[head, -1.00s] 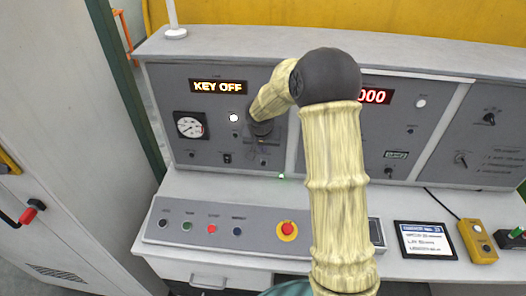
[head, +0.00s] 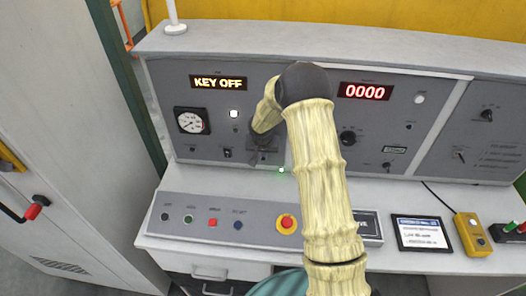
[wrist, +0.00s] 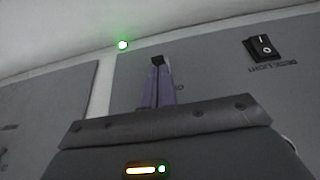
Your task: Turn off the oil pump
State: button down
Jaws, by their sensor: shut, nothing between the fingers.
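The oil pump switch cannot be picked out for certain; no readable label for it shows. My gripper (wrist: 160,82) is shut and empty, its purple fingers close to the grey panel (wrist: 210,75) in the wrist view. The black piece at the fingertips may be a tip or a small control. Part of a label shows just right of the fingers; the rest is hidden. In the head view my gripper (head: 263,148) is at the lower right of the left panel, largely covered by my arm and dark wrist.
A black rocker switch (wrist: 262,47) marked desk light sits to the right in the wrist view. A green lamp (head: 281,170) glows by the panel's lower edge. A display (head: 219,82) reads KEY OFF. A red mushroom button (head: 287,222) and several push buttons stand on the desk below.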

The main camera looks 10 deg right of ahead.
jog(key=shift+s+f+b, duration=0.1)
jog(key=shift+f+b, duration=0.15)
jog(key=shift+b, duration=0.9)
jog(key=shift+r, duration=0.15)
jog(key=shift+t+b, duration=0.3)
jog(key=shift+b, duration=0.45)
jog(key=shift+s+a+b, duration=0.1)
jog(key=shift+s+b, duration=0.1)
jog(key=shift+b, duration=0.35)
